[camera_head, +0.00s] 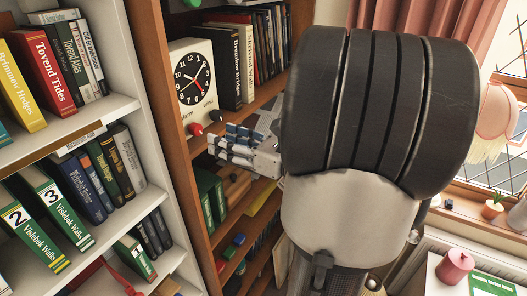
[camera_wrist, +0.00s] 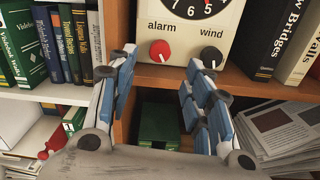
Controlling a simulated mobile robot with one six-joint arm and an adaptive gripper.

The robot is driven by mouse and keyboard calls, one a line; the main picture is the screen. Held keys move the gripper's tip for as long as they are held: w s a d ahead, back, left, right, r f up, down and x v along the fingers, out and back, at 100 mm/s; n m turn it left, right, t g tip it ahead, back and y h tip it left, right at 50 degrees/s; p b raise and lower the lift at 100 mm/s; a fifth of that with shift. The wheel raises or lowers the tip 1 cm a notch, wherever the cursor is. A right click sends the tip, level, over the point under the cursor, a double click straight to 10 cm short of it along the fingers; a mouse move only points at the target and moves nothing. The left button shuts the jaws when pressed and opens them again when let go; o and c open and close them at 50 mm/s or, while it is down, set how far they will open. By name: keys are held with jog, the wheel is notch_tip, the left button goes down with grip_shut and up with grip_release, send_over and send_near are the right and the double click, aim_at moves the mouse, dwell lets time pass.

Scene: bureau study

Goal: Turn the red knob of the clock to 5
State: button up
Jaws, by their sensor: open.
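The white clock (camera_head: 204,47) stands on a wooden shelf, its black dial with white numerals facing out. Its red knob (camera_head: 195,129) is at the lower left, under the word "alarm" in the wrist view (camera_wrist: 160,50). A black knob (camera_wrist: 211,56) sits under "wind" at the right. My gripper (camera_head: 222,142) is open and empty, in front of and a little below the knobs. In the wrist view its fingers (camera_wrist: 163,65) spread to either side of the red knob, apart from it. The right finger is below the black knob. The upper dial is cut off there.
Black and white books (camera_wrist: 275,40) stand close to the clock's right. A white bookcase (camera_head: 110,104) with several books is at the left. The wooden shelf edge (camera_wrist: 250,86) runs just under the clock. A green box (camera_wrist: 158,125) and papers (camera_wrist: 290,128) lie on the shelf below.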

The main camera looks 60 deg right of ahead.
jog(key=s, duration=0.9)
jog(key=shift+s+d, duration=0.15)
jog(key=shift+d, duration=0.2)
